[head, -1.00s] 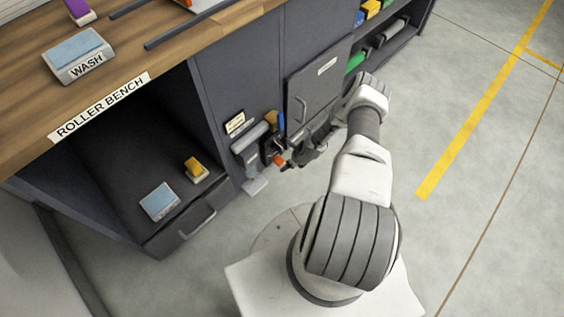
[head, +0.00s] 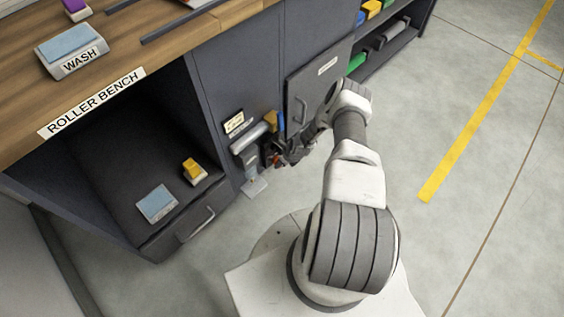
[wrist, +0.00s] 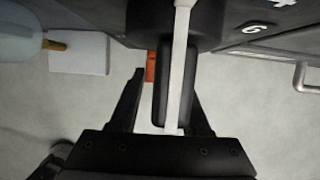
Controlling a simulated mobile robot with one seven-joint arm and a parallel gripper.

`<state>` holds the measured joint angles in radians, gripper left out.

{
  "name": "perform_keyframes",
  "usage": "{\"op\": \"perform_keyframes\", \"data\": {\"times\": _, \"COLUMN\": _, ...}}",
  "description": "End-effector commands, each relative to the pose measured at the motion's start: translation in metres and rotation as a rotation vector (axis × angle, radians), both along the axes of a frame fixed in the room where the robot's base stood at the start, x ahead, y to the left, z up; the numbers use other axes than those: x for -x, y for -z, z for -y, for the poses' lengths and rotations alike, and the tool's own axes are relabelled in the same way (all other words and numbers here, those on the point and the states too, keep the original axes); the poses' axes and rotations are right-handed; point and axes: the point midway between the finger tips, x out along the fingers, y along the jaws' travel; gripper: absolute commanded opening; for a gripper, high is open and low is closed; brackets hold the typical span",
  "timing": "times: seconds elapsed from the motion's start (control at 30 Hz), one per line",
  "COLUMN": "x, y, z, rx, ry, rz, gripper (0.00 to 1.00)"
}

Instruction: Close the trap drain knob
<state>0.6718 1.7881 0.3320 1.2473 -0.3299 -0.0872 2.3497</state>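The trap drain knob appears to be the black bar-shaped handle with a white stripe (wrist: 177,75) in the wrist view. It stands out from a dark round body at the top. My gripper (wrist: 166,84) is open, with one finger on each side of this handle. The right finger is close to it, and a wider gap shows on the left. I cannot tell whether either finger touches. In the head view my gripper (head: 287,160) is at the cabinet front, beside the grey trap pipe (head: 250,138), and my arm and gripper hide the knob.
A small orange part (wrist: 151,66) shows behind the handle. White numerals are marked on the dark surface at upper right. A cabinet door with a bar handle (head: 301,112) is just right of my gripper. An open bay (head: 110,170) is at left; the floor at right is clear.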

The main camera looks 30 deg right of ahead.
Motion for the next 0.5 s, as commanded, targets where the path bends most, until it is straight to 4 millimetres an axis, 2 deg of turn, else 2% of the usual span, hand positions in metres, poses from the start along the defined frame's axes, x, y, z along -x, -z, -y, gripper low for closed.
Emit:
{"op": "perform_keyframes", "data": {"times": 0.03, "x": 0.0001, "y": -0.0001, "z": -0.0001, "rx": 0.000, "ry": 0.000, "rz": 0.000, "gripper": 0.27}}
{"op": "perform_keyframes", "data": {"times": 0.2, "x": 0.0001, "y": -0.0001, "z": -0.0001, "rx": 0.000, "ry": 0.000, "rz": 0.000, "gripper": 0.00}}
{"op": "perform_keyframes", "data": {"times": 0.5, "x": 0.0007, "y": -0.0022, "z": -0.0060, "rx": 0.053, "ry": -0.006, "rz": 0.019, "gripper": 0.00}}
